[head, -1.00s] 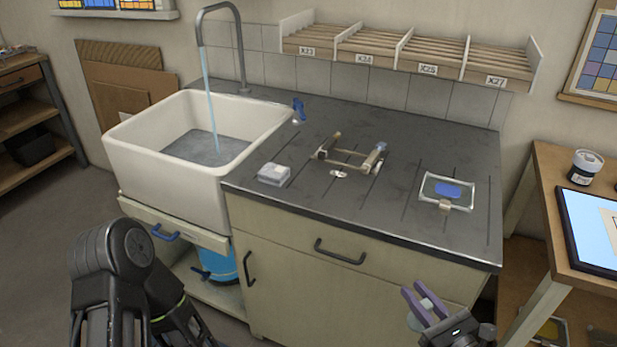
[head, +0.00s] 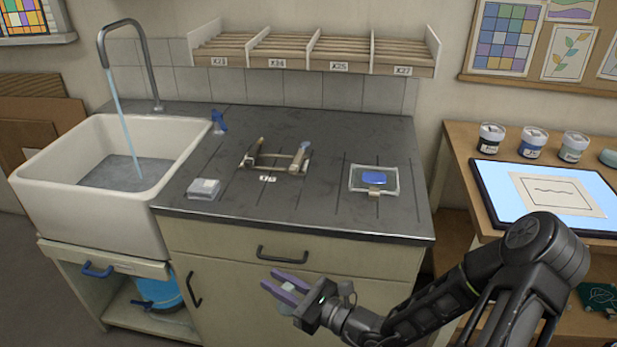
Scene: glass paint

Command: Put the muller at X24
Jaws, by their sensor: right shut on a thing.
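My right gripper (head: 285,287) is low in front of the counter's cabinet, its purple fingers shut on a small pale, glassy thing, which looks like the muller (head: 285,308). The thing is mostly hidden between and below the fingers, so its shape is hard to make out. The label X24 (head: 277,63) is on the front of the slatted wall rack (head: 340,45), second from the left, between X23 and X25. The X24 bay looks empty. My left gripper is out of view.
The dark counter (head: 325,208) holds a small clear box (head: 203,188), a wooden-ended frame (head: 275,160) and a glass plate with blue paint (head: 375,180). A sink (head: 95,215) with running water is left. A table with jars (head: 533,140) and a lit panel (head: 510,175) is right.

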